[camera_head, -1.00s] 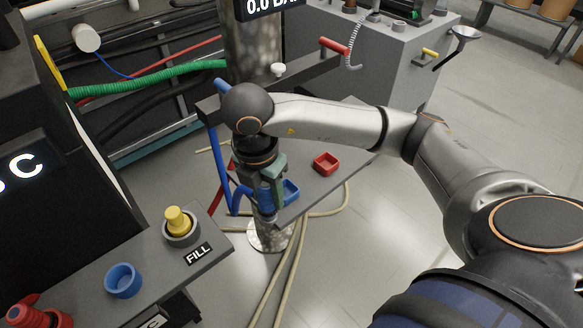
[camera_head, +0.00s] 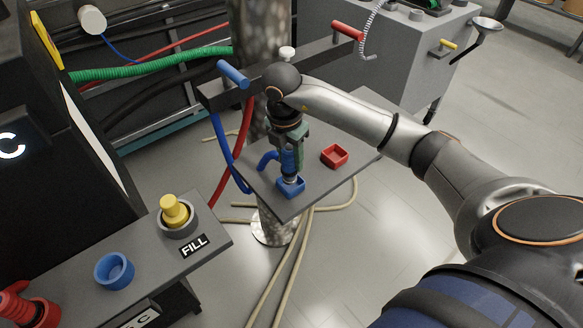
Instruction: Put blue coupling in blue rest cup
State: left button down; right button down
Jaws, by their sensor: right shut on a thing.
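My right gripper (camera_head: 289,143) reaches down over the grey shelf and is shut on the blue coupling (camera_head: 289,162). The coupling is upright, with a blue hose bending off to its left. Its lower end is at the blue square rest cup (camera_head: 292,190) on the shelf's front part. From this angle I cannot tell whether it is inside the cup or just above it. My left gripper is not in view.
A red square cup (camera_head: 335,156) stands on the shelf (camera_head: 316,185) to the right. A panel at lower left carries a blue round socket (camera_head: 114,270), a yellow plug (camera_head: 174,210) and a red fitting (camera_head: 22,308). Loose hoses lie on the floor.

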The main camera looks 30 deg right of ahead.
jog(key=shift+w+d+f, duration=0.2)
jog(key=shift+w+f, duration=0.05)
jog(key=shift+f, duration=0.65)
jog(key=shift+w+d+f, duration=0.25)
jog(key=shift+w+f, duration=0.05)
jog(key=shift+f, duration=0.65)
jog(key=shift+w+d+f, duration=0.2)
jog(key=shift+w+f, duration=0.05)
jog(key=shift+f, duration=0.65)
jog(key=shift+f, duration=0.2)
jog(key=shift+c, duration=2.2)
grip_release()
jog(key=shift+r, duration=0.1)
jog(key=r, duration=0.4)
jog(key=a+r, duration=0.1)
jog(key=r, duration=0.7)
jog(key=shift+s+a+r, duration=0.1)
jog(key=shift+s+a, duration=0.1)
jog(key=shift+s, duration=0.05)
